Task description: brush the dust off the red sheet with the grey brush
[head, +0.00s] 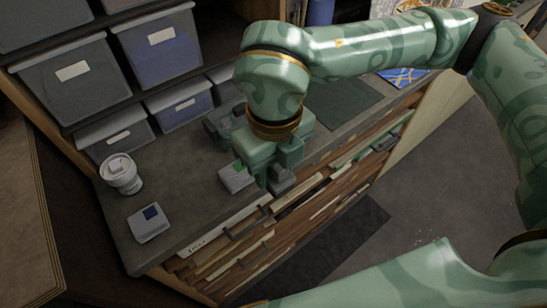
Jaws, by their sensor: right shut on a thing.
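My right gripper (259,179) is low over the front edge of the grey counter, pointing down. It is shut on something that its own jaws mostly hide. Grey blocks show at both sides of the jaws, and I cannot tell which are fingertips and which belong to the held thing. I cannot clearly make out the grey brush. No red sheet can be clearly picked out in the head view. My left gripper is not in view.
The counter (190,190) holds a white lidded cup (120,176), a small pale box (148,223) with a blue square, a dark grey holder (217,124) and a dark mat (343,103). Lidded bins (82,84) stand behind. Handled drawers (250,250) lie below the front edge.

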